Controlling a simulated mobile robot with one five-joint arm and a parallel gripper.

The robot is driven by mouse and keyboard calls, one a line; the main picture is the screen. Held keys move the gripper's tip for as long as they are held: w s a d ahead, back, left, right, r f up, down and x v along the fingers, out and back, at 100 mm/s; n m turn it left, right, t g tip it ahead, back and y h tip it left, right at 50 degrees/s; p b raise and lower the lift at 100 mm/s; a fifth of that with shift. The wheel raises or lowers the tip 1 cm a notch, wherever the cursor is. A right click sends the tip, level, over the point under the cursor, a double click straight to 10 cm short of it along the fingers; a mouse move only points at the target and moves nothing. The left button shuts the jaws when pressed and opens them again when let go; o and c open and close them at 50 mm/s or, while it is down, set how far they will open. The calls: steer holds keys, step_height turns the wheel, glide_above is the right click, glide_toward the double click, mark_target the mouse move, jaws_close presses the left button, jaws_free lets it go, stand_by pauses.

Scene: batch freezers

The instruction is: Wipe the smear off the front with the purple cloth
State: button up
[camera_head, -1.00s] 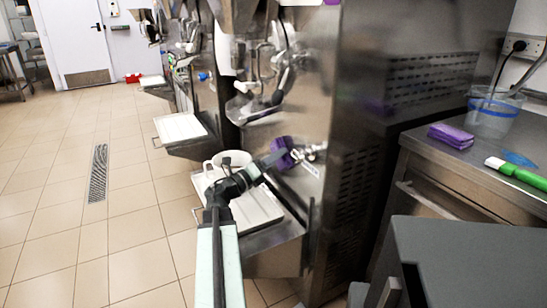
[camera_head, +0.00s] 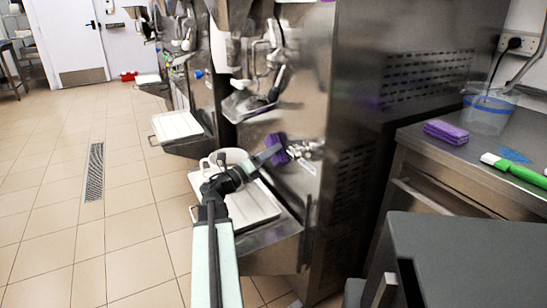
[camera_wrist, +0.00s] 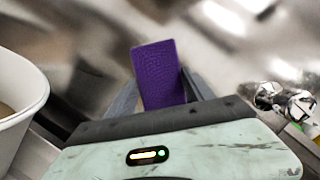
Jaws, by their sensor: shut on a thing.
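The purple cloth (camera_head: 277,148) is held at the tip of my gripper (camera_head: 268,155), close to the steel front (camera_head: 297,115) of the nearest freezer. In the wrist view the cloth (camera_wrist: 158,72) stands between the two fingers of my gripper (camera_wrist: 160,92), which is shut on it. I cannot tell whether the cloth touches the front. The front is blurred in the wrist view, and I cannot make out a smear in either view.
A white tub (camera_head: 228,158) stands on the white tray (camera_head: 262,208) left of my gripper. Metal taps (camera_head: 306,150) stick out just right of the cloth. A purple folded stack (camera_head: 446,132), a clear bucket (camera_head: 488,115) and a green-handled brush (camera_head: 522,171) lie on the right counter.

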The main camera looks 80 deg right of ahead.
mark_target(267, 147)
steer(key=shift+w+d, duration=0.55)
steer(key=shift+d, duration=0.25)
steer(key=shift+w+d, duration=0.55)
steer(key=shift+d, duration=0.2)
steer(key=shift+a, duration=0.1)
steer(key=shift+w+a, duration=0.9)
steer(key=shift+w, duration=0.25)
steer(key=shift+w+a, duration=0.9)
steer(key=shift+w, duration=0.25)
steer(key=shift+w+a, duration=0.95)
steer(key=shift+w, duration=0.2)
